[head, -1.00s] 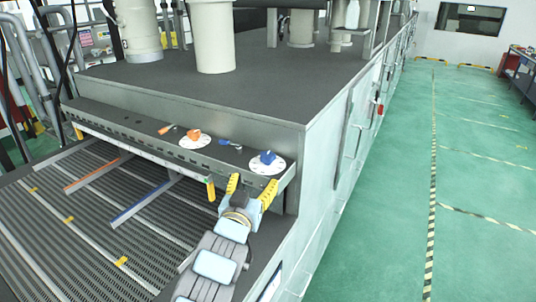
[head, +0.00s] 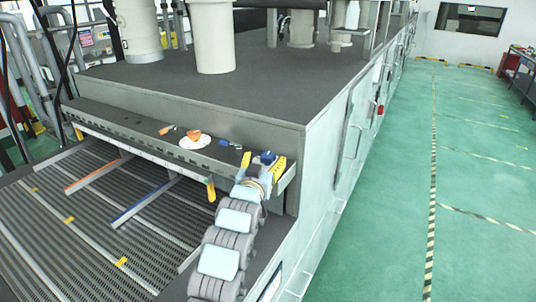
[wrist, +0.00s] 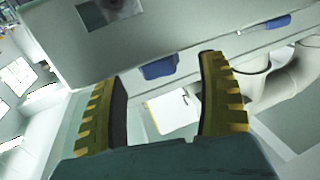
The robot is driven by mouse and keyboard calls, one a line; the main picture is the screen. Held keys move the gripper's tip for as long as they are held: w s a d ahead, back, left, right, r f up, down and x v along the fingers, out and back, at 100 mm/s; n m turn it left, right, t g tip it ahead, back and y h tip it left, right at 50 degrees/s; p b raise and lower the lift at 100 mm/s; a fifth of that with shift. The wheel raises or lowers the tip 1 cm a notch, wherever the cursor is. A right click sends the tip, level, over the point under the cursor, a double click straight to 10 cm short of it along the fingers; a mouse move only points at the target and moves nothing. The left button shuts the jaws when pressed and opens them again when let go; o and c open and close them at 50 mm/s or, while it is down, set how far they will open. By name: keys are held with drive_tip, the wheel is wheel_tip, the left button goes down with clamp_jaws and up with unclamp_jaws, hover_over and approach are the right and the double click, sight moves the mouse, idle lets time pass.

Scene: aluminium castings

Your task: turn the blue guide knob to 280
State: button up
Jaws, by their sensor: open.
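The blue guide knob (head: 267,157) stands at the right end of the grey ledge. Its white dial is hidden behind my gripper in the head view, so its reading cannot be seen. My gripper (head: 262,164) is open, with one yellow finger on each side of the knob as seen from the head. In the wrist view the blue knob (wrist: 160,68) shows between the tips of the two open yellow fingers (wrist: 164,72), nearer the left one. I see no clear contact. The dial's numbers are not readable.
An orange knob (head: 194,134) on a white dial (head: 196,144) sits left on the same ledge. A small blue lever (head: 226,143) lies between them. Blue (head: 142,203) and orange (head: 98,175) guide bars cross the slatted conveyor below. Green floor is clear at right.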

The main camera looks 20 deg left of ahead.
sight(266, 159)
drive_tip(key=shift+w+a, duration=0.2)
drive_tip(key=shift+w, duration=1.5)
drive_tip(key=shift+c, duration=0.4)
drive_tip(key=c, duration=1.1)
